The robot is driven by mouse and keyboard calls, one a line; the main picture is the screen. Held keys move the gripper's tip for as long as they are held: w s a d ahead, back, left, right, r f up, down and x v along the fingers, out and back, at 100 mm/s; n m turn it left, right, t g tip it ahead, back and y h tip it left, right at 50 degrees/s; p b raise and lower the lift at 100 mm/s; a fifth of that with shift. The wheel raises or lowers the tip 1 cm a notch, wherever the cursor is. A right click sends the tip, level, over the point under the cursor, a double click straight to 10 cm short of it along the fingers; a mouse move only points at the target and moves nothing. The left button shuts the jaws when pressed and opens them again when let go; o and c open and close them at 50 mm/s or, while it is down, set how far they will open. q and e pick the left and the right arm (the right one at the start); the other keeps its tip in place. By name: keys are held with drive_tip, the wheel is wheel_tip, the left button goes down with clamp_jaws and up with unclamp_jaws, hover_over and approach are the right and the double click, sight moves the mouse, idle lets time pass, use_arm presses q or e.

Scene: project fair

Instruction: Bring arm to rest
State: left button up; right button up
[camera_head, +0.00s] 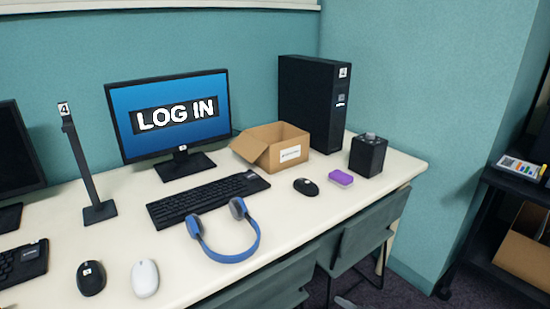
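Neither of my arms nor grippers shows in the head view. A white desk (330,204) runs along the teal wall. On it stand a monitor (170,115) reading LOG IN, a black keyboard (207,198) and blue headphones (232,252) lying at the keyboard's front right. An open cardboard box (274,148) stands right of the monitor. A black mouse (306,187), a purple block (341,177) and a black box-shaped container (367,156) with a grey top sit to the right.
A black computer tower (311,100) stands at the back right. A tall black stand (88,170), a second black mouse (91,278) and a white mouse (145,278) are at left. Grey chairs (365,232) sit against the front edge. A dark shelf cart (490,230) is at far right.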

drive_tip(key=s+d+f+m+g+h+p, duration=0.1)
drive_tip(key=s+f+m+g+h+p, duration=0.35)
drive_tip(key=s+f+m, duration=0.6)
drive_tip(key=s+d+f+m+g+h+p, duration=0.25)
drive_tip(key=s+f+m+g, duration=0.3)
drive_tip(key=s+f, duration=1.05)
use_arm(q)
drive_tip(key=s+a+f+p, duration=0.3)
drive_tip(key=s+f+p, duration=0.1)
drive_tip(key=s, duration=0.5)
drive_tip(key=s+a+f+p, duration=0.3)
drive_tip(key=s+f+p, duration=0.2)
drive_tip(key=s, duration=0.4)
drive_tip(key=shift+f+y, duration=0.25)
drive_tip(key=shift+y, duration=0.05)
use_arm(e)
drive_tip(key=s+d, duration=0.1)
drive_tip(key=s, duration=0.6)
drive_tip(key=s+d+f, duration=0.1)
drive_tip(key=s+d, duration=0.1)
drive_tip(key=s, duration=0.6)
drive_tip(key=shift+d+f+g, duration=0.15)
drive_tip(key=shift+d+g, duration=0.15)
drive_tip(key=shift+g, duration=0.1)
use_arm(q)
drive_tip(key=shift+s, duration=0.15)
use_arm(e)
drive_tip(key=shift+s, duration=0.1)
